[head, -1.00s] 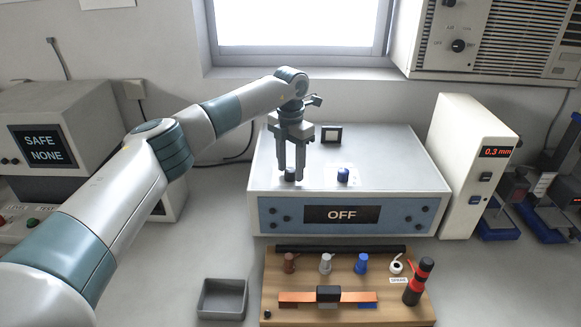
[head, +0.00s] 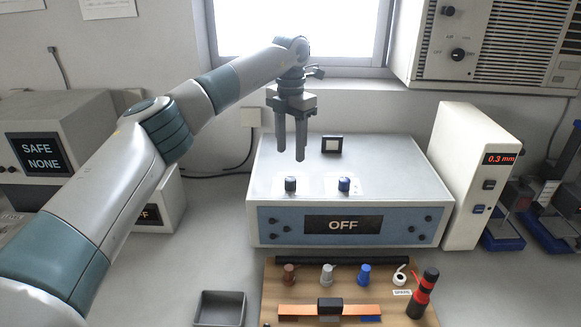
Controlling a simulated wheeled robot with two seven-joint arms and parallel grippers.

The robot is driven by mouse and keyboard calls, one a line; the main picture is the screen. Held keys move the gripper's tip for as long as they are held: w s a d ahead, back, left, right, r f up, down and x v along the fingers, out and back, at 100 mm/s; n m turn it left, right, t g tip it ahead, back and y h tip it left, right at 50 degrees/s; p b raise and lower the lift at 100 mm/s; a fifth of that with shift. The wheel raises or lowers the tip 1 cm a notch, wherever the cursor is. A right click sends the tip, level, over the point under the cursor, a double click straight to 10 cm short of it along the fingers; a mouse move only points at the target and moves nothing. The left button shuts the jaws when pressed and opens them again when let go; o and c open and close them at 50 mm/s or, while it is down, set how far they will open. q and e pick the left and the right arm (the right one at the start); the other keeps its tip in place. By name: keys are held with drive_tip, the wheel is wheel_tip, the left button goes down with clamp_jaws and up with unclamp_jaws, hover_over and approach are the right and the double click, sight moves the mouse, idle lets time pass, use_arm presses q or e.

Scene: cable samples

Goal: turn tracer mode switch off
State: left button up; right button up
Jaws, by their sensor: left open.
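The tracer box (head: 390,185) is a white cabinet with a blue front panel. Its display (head: 343,224) reads OFF. I cannot tell from the labels which one is the mode switch. My left gripper (head: 290,155) is open and empty, fingers pointing down, above the box and apart from the knobs. My right gripper is not in view.
A white gauge (head: 470,175) reading 0.3 mm stands at right. A monitor (head: 40,152) reads SAFE NONE.

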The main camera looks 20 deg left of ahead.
use_arm(q)
wheel_tip(320, 180, up, 8)
drive_tip(key=b, duration=0.1)
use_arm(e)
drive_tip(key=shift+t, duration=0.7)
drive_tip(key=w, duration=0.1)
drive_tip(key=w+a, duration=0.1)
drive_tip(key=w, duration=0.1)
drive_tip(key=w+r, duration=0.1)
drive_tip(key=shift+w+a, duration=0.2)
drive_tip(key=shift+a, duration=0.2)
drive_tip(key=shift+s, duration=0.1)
